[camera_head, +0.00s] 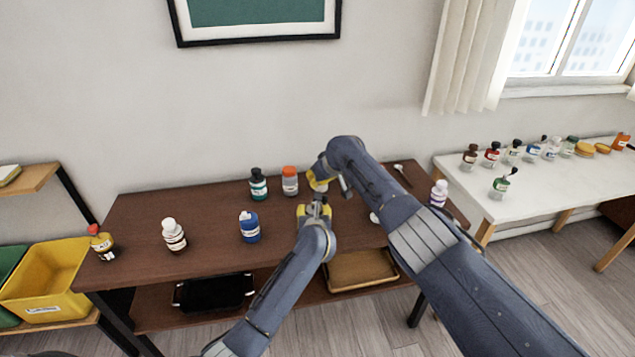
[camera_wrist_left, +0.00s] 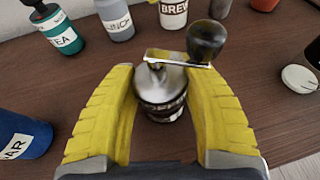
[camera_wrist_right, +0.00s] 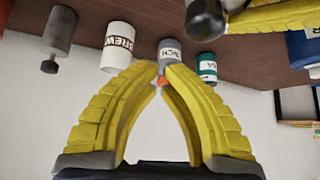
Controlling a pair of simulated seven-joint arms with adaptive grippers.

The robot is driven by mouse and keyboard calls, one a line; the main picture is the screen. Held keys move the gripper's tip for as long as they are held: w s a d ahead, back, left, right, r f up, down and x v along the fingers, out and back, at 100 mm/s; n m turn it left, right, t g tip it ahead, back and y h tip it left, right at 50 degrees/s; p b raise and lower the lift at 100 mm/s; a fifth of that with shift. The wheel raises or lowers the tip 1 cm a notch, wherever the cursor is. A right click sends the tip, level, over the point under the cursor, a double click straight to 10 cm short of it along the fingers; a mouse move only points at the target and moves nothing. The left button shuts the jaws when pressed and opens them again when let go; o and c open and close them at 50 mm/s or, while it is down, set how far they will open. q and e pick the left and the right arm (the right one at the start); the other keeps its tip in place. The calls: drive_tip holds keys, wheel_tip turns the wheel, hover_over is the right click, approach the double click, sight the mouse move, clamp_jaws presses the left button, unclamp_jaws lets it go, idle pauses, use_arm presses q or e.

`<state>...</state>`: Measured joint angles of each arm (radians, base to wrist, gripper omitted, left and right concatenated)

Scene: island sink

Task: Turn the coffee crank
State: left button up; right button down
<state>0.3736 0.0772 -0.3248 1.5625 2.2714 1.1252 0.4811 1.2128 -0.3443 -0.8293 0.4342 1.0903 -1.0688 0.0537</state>
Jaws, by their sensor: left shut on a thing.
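The coffee grinder is a small metal cylinder (camera_wrist_left: 160,85) with a flat crank arm (camera_wrist_left: 178,60) on top, ending in a dark round knob (camera_wrist_left: 207,40). My left gripper (camera_head: 314,211) is shut around the grinder body, which stands between its yellow fingers in the left wrist view. The crank knob (camera_wrist_right: 207,20) also shows at the top of the right wrist view, beside a yellow finger of my left gripper. My right gripper (camera_wrist_right: 160,72) has its fingertips together with nothing between them. It is close above the grinder, apart from the knob. In the head view the arms mostly hide the grinder.
The brown table (camera_head: 210,205) holds a green tea bottle (camera_head: 258,186), an orange-capped grey bottle (camera_head: 290,182), a blue bottle (camera_head: 249,227), a white bottle (camera_head: 173,236) and a white BREW container (camera_wrist_right: 117,48). A spoon (camera_head: 402,175) lies at the back right.

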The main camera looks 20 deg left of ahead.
drive_tip(key=shift+w+a, duration=0.1)
drive_tip(key=shift+r, duration=0.2)
drive_tip(key=s+a+v, duration=0.1)
drive_tip(key=v, duration=0.8)
drive_tip(key=shift+s+r, duration=0.2)
drive_tip(key=shift+s, duration=0.1)
idle(0.3)
drive_tip(key=shift+a, duration=0.1)
drive_tip(key=shift+w, duration=0.1)
idle(0.4)
